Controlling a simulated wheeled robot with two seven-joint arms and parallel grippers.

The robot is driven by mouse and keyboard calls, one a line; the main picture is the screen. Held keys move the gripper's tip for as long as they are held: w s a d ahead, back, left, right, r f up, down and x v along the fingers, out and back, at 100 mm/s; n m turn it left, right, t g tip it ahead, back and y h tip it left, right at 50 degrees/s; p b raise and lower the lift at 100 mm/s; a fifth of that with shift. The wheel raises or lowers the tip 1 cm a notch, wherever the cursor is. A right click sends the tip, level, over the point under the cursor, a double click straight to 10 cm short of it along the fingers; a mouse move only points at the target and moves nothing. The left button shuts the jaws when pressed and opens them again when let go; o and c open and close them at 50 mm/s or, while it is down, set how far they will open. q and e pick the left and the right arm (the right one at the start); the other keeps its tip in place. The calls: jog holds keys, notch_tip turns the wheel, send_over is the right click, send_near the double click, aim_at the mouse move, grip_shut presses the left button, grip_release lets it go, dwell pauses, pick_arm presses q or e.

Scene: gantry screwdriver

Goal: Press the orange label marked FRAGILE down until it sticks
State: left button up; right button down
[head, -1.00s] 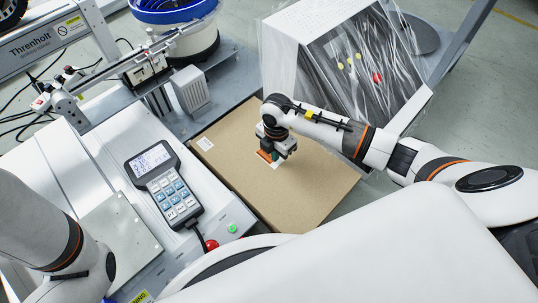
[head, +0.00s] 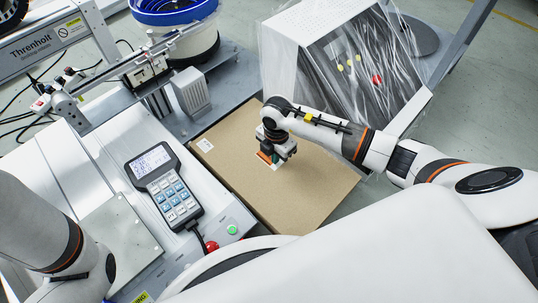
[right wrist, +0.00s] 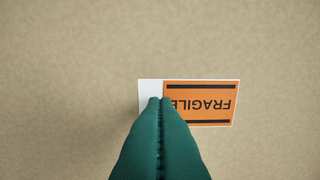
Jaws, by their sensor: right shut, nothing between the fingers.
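The orange FRAGILE label (right wrist: 205,103) lies on the cardboard box, with a white strip along its left side in the right wrist view. Its print is upside down there. My right gripper (right wrist: 159,101) is shut and empty; its green fingertips overlap the label's left part, and I cannot tell whether they touch it. In the head view the right gripper (head: 271,159) is over the box top, and only a bit of the label (head: 264,156) shows beside it. My left arm shows at the left edge, with its gripper out of view.
The cardboard box (head: 300,200) has a small white label (head: 205,145) at its far left corner. A keypad controller (head: 165,186) lies on the machine to the left. A film-wrapped cabinet (head: 340,65) stands behind the box.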

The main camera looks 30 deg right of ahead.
notch_tip(320, 180, up, 4)
jog(key=p, duration=0.4)
jog(key=shift+r, duration=0.25)
notch_tip(320, 180, up, 2)
jog(key=shift+p, duration=1.2)
